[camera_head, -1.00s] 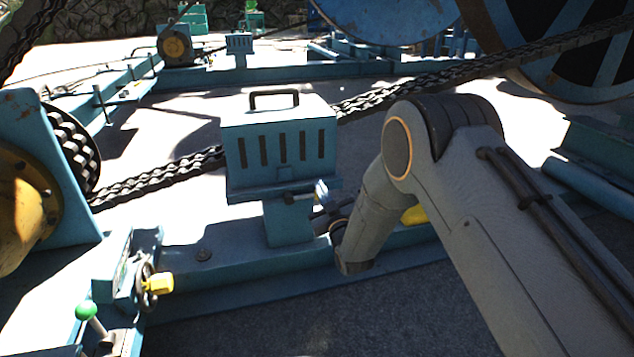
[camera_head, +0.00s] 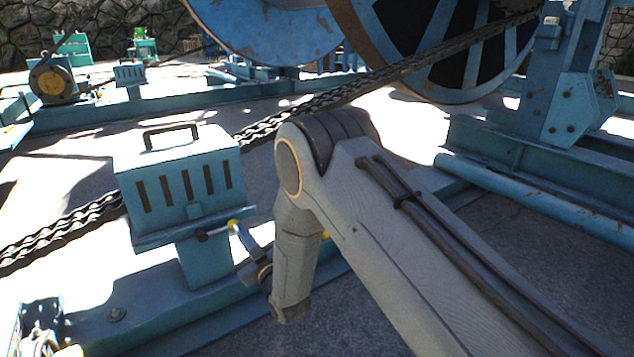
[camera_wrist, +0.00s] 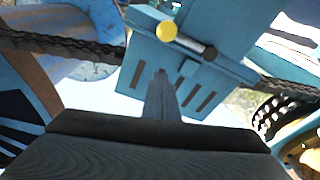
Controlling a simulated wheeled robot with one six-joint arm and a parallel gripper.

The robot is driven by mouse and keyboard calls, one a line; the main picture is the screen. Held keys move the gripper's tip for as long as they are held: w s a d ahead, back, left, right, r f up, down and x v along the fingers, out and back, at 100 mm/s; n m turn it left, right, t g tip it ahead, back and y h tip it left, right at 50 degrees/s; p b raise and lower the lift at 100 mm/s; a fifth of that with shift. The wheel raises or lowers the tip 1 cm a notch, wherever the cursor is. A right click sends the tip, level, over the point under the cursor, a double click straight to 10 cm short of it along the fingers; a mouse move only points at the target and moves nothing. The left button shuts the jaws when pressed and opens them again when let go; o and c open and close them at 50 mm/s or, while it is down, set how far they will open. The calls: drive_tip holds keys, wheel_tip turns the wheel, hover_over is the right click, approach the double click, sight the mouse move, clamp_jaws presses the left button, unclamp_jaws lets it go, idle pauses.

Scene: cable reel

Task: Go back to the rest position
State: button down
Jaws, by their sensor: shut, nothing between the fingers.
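My gripper (camera_wrist: 162,97) shows in the wrist view as a narrow grey pair of fingers, closed together with nothing between them. Behind it is the blue slotted box (camera_wrist: 185,75), which looks tilted in this view. A yellow knob (camera_wrist: 166,31) and a dark handle (camera_wrist: 208,52) on the box's side are beyond the fingertips. In the head view the blue box (camera_head: 180,185) stands upright on a post, with a handle (camera_head: 218,231) on its near side. I cannot tell the exact gap to the box.
A dark chain (camera_head: 330,97) runs diagonally behind the box to the large reel (camera_head: 440,45). A blue beam (camera_head: 150,318) lies along the ground under the box. Blue steel frames (camera_head: 575,110) stand at the right. Open dark ground lies at the lower right.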

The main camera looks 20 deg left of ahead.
drive_tip(key=s+d+r+m+g+h, duration=0.2)
drive_tip(key=d+r+m+g+h, duration=0.2)
drive_tip(key=d+r+h, duration=0.6)
drive_tip(key=s+d+r+m+g+h, duration=0.15)
drive_tip(key=s+d+g, duration=0.25)
drive_tip(key=s+d, duration=1)
drive_tip(key=s+d+r+m+g+h, duration=0.1)
drive_tip(key=s+d+m+g+h, duration=0.2)
drive_tip(key=s+d, duration=1.1)
drive_tip(key=d+r+m+p, duration=0.2)
drive_tip(key=d+r+p, duration=0.8)
drive_tip(key=r+p, duration=0.3)
drive_tip(key=d+r+m+g+p, duration=0.1)
drive_tip(key=d+r+m+p, duration=0.2)
drive_tip(key=d+r+p, duration=0.8)
wheel_tip(320, 180, up, 3)
drive_tip(key=h+p, duration=0.1)
drive_tip(key=p, duration=0.6)
drive_tip(key=shift+s+f, duration=0.15)
drive_tip(key=shift+s, duration=0.15)
drive_tip(key=shift+a, duration=0.15)
